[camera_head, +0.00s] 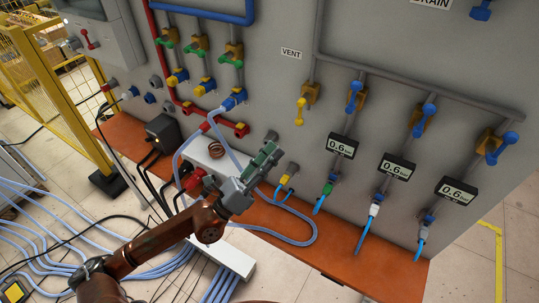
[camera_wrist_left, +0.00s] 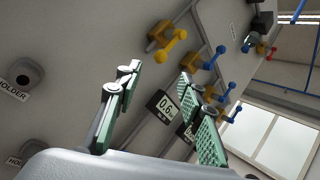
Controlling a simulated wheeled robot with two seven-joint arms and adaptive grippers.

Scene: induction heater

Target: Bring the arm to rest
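My left gripper (camera_head: 267,150) is in front of the grey panel (camera_head: 280,80), at the end of my brown arm, which comes in from the lower left. In the left wrist view its two green-padded fingers (camera_wrist_left: 160,80) stand apart with nothing between them. The gripper looks empty and seems clear of the panel, though the exact gap is hard to judge. My right gripper does not show in either view.
A yellow valve handle (camera_head: 301,110) and blue-handled valves (camera_head: 354,96) stick out from the panel. Gauges (camera_head: 342,145) reading 0.6 sit below. An orange ledge (camera_head: 340,245), a white duct (camera_head: 235,258) and blue hoses (camera_head: 300,236) lie underneath. Open floor is at the right.

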